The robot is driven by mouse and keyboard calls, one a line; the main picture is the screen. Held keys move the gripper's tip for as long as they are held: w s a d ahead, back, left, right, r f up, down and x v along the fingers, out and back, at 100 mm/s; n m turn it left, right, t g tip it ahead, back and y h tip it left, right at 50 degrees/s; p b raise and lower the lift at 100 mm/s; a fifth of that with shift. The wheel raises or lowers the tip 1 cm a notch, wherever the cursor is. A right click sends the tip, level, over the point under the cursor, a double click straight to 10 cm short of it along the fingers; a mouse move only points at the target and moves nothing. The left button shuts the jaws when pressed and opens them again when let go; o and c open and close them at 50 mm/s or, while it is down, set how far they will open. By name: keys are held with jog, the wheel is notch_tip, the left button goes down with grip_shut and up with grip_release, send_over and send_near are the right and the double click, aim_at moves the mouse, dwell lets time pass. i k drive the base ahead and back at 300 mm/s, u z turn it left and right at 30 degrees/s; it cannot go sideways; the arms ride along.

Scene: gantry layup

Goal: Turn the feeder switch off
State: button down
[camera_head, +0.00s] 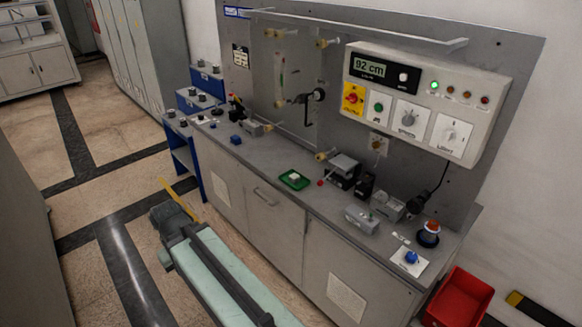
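No label in the camera_head view lets me read which control is the feeder switch. The control box (425,100) on the upright back panel carries a yellow plate with a red rotary switch (353,97), a green button (378,107) and two dial knobs, a left knob (409,118) and a right knob (450,135). My arm lies low in front of the bench, well away from the control box. The dark end of my arm (173,218) points to the left; its fingers cannot be made out.
The grey bench (240,150) holds a green tray (294,180), small metal blocks, a blue button on a white plate (411,258) and a red-topped knob (429,233). A red bin (458,297) stands at right. Blue shelving is left; floor beyond is open.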

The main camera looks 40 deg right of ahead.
aim_at(352, 97)
jog(key=z, duration=2.1)
